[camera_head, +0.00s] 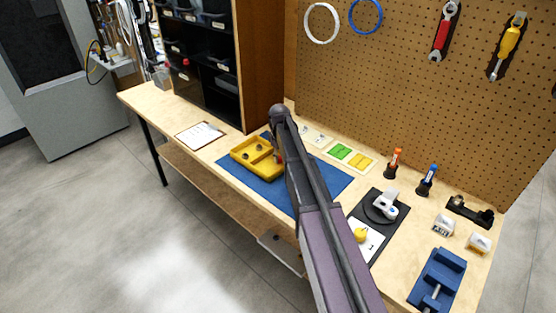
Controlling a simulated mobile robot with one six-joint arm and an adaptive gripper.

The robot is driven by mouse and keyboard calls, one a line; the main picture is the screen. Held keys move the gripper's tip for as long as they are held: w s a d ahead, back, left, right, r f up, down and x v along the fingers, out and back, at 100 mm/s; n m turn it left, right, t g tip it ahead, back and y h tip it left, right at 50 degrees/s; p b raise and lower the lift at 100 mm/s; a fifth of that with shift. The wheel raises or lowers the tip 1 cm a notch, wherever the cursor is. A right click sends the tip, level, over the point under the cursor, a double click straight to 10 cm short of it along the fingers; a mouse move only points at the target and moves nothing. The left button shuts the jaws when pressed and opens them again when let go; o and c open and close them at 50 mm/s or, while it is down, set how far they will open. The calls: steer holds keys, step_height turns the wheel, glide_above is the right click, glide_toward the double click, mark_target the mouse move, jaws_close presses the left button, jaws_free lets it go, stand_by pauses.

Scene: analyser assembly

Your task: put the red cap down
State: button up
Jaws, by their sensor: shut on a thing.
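My arm reaches from the bottom right over the blue mat (325,185), and its links hide much of my gripper (277,151). The gripper points down at the right end of the yellow tray (248,168). A small bit of red, the red cap (280,160), shows at the fingertips beside the arm. The gripper is shut on it. Most of the cap is hidden, and I cannot tell whether it touches the tray or mat. The tray has compartments with small dark parts in them.
A clipboard (199,134) lies left of the tray. Green and yellow cards (351,157) lie behind the mat. To the right are orange-handled (394,163) and blue-handled (427,179) tools in stands, a black plate with a white device (383,205), and a blue vise (437,280).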

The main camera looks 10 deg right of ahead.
steer(key=shift+f, duration=0.2)
steer(key=o, duration=0.4)
steer(key=shift+r, duration=0.2)
step_height(320, 180, up, 12)
steer(key=p, duration=1.2)
stand_by(0.3)
stand_by(0.6)
steer(key=s+m, duration=0.2)
steer(key=s, duration=0.7)
steer(key=s+m, duration=0.2)
steer(key=s, duration=0.8)
steer(key=s+a+m, duration=0.1)
steer(key=s+m, duration=0.2)
steer(key=s, duration=0.7)
steer(key=shift+s+a, duration=0.1)
steer(key=shift+s, duration=0.15)
